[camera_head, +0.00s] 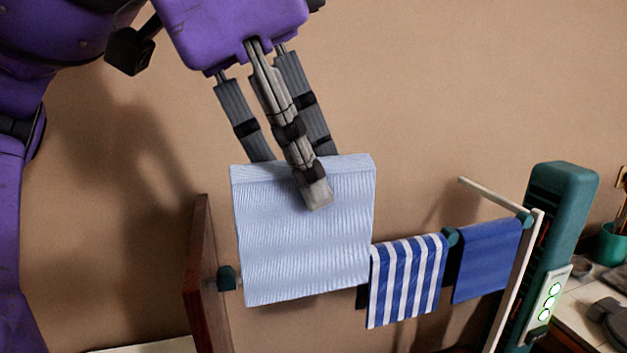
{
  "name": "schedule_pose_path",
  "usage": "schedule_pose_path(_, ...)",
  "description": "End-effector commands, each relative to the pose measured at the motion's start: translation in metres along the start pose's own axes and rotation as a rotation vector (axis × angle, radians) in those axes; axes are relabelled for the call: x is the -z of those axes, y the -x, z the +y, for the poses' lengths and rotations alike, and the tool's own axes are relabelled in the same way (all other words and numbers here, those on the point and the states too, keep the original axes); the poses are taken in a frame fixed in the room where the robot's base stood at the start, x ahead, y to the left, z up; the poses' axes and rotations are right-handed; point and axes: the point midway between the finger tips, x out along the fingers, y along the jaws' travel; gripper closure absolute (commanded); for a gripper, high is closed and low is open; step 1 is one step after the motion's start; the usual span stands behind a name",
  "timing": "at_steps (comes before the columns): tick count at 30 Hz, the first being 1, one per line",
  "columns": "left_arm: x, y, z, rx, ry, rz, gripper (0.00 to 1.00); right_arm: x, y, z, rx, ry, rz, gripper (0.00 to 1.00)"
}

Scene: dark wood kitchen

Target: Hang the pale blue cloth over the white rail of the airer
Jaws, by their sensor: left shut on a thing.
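The pale blue cloth (290,250) hangs as a flat, ribbed sheet at the centre of the head view. My left gripper (318,195) comes down from above, with its fingers shut on the cloth's upper edge. The airer (560,200) has a teal body at the right and pale white bars. One white bar (490,196) slants at its upper part, and another (515,280) runs down its front. The cloth hides what lies behind it, so I cannot tell whether it touches a rail. My right gripper is not in view.
A blue-and-white striped cloth (407,280) and a dark blue cloth (487,260) hang right of the pale cloth. A dark red wooden panel (203,275) with a teal knob (228,278) stands at left. A counter with a green pot (609,245) is at far right.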

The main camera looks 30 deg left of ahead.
Motion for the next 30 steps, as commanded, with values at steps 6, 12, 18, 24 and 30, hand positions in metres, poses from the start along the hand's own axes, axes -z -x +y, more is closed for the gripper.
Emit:
schedule_pose_path(6,0.000,-0.001,-0.018,-0.001,0.004,0.000,1.00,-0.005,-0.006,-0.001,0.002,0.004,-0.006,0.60)
schedule_pose_path(12,-0.001,-0.001,-0.034,-0.001,0.004,0.000,1.00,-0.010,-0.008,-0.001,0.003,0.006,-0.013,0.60)
schedule_pose_path(18,-0.001,0.000,-0.050,-0.001,0.003,0.001,1.00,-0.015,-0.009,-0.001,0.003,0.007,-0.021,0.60)
schedule_pose_path(24,-0.003,-0.005,-0.064,-0.002,0.003,0.000,1.00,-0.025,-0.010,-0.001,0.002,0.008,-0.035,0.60)
schedule_pose_path(30,-0.009,-0.023,-0.064,-0.005,0.003,-0.003,1.00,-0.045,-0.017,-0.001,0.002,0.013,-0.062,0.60)
